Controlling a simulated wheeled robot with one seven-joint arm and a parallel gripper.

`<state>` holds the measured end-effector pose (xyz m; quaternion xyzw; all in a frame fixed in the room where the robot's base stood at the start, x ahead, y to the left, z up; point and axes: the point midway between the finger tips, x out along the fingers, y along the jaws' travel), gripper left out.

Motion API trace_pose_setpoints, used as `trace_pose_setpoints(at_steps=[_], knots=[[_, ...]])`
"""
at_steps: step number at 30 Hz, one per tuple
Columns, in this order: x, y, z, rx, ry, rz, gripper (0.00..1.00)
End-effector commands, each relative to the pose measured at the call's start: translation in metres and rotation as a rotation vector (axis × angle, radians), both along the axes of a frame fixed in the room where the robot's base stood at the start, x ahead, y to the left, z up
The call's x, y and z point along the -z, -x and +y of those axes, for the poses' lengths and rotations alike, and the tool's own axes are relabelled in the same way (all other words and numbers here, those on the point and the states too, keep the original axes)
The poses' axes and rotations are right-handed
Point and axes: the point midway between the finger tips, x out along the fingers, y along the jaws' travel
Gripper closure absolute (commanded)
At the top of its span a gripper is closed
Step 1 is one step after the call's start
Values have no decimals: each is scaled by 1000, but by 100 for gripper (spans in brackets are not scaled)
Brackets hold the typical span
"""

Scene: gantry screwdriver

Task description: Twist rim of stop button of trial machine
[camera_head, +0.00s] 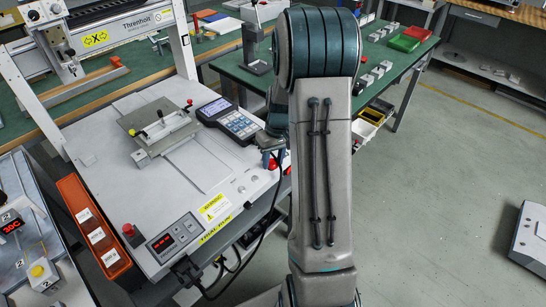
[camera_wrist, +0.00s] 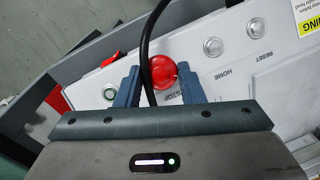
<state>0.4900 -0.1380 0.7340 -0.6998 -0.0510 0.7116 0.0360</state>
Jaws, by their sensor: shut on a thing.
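The red stop button (camera_wrist: 163,72) sits on the white front panel of the trial machine (camera_head: 160,180), beside the printed word STOP. In the wrist view my gripper (camera_wrist: 158,82) has its blue fingers on either side of the button's rim, shut on it. In the head view my gripper (camera_head: 272,158) is at the machine's front right corner, where my arm partly hides it and the button. A black cable (camera_wrist: 147,45) runs past the left side of the button in the wrist view.
The HOME button (camera_wrist: 213,46) and RESET button (camera_wrist: 252,30) lie to the right of the stop button. A keypad pendant (camera_head: 230,120) lies on the machine top near my gripper. Another red button (camera_head: 129,230) stands at the front left.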

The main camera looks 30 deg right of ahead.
Motion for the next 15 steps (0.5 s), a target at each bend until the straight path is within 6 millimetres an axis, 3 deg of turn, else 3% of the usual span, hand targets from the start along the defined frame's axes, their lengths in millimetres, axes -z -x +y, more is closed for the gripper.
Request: trace_pose_setpoints(at_steps=[15], knots=[[0,-1,-2,113,-38,11,88]])
